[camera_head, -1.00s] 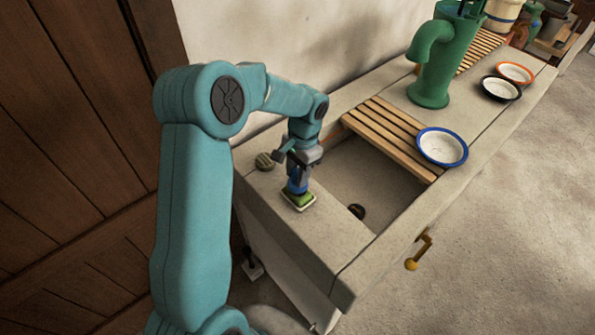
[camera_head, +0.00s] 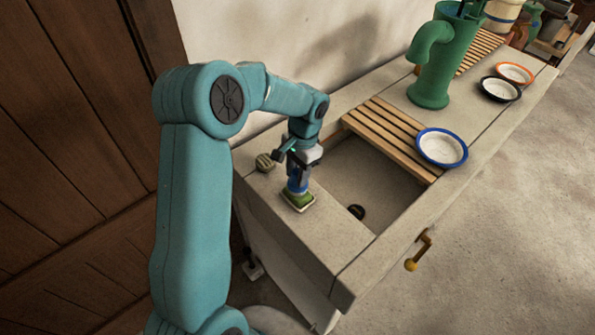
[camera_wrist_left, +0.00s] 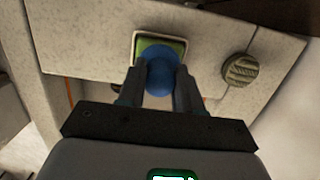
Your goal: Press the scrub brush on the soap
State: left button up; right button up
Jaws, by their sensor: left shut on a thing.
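My left gripper (camera_head: 299,176) is shut on the blue scrub brush (camera_head: 297,187) and points down at the left end of the stone sink counter. The brush's round blue top shows between the fingers in the left wrist view (camera_wrist_left: 162,72). The green soap (camera_head: 299,201) lies in a small pale dish (camera_head: 303,208) right under the brush. The soap also shows around the brush in the wrist view (camera_wrist_left: 147,45). The brush's underside is hidden, but it appears to be on the soap. My right gripper is in neither view.
A ridged olive-green round thing (camera_head: 265,162) lies beside the dish. The sink basin (camera_head: 370,185) is to the right, with a wooden slatted rack (camera_head: 390,135) and a blue-rimmed plate (camera_head: 441,147) over it. A green pump (camera_head: 434,65) stands behind.

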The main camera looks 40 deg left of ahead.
pick_arm(q)
jog(key=shift+r+p, duration=2.05)
jog(key=shift+r, duration=1.3)
jog(key=shift+f, duration=0.15)
jog(key=w+d+n+b, duration=0.1)
jog(key=w+d+b, duration=0.1)
jog(key=d, duration=1.6)
jog(key=shift+w+b, duration=0.3)
jog(key=shift+b, duration=0.05)
